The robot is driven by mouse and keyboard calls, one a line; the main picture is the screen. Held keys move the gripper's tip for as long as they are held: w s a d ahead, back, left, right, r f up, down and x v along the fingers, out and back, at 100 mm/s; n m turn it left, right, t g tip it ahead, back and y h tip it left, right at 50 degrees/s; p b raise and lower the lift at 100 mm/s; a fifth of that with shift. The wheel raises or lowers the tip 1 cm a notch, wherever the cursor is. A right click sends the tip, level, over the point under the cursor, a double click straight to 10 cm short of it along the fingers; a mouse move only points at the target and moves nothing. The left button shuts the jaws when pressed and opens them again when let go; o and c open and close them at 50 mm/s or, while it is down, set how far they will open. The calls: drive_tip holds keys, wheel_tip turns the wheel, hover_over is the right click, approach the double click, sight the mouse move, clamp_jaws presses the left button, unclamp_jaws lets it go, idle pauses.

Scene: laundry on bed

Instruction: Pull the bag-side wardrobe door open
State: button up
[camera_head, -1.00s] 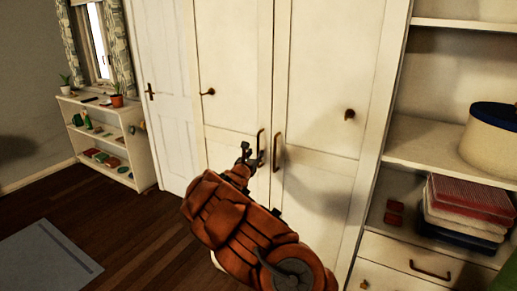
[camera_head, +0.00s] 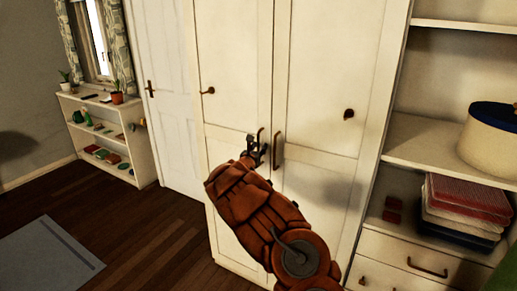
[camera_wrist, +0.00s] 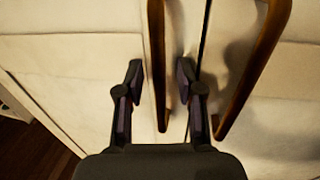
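The white wardrobe has a left door (camera_head: 233,65) and a right door (camera_head: 325,70), both shut. I cannot tell from a bag which is the bag-side one, as no bag shows clearly. The left door's dark bar handle (camera_head: 261,134) stands beside the centre seam, and the right door's handle (camera_head: 277,150) is just right of it. My gripper (camera_head: 256,147) is at the left handle. In the wrist view my gripper (camera_wrist: 159,76) is open, with its fingers on either side of the left handle (camera_wrist: 157,60); the right handle (camera_wrist: 257,70) is outside the fingers. Contact cannot be told.
Open shelves (camera_head: 420,147) with a round box (camera_head: 490,140) and folded cloths (camera_head: 465,203) stand at the right, above drawers. A white room door (camera_head: 168,90) and a low shelf (camera_head: 140,160) are at the left. The wooden floor (camera_head: 150,235) left of the wardrobe is clear.

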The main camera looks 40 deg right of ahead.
clamp_jaws()
idle(0.6)
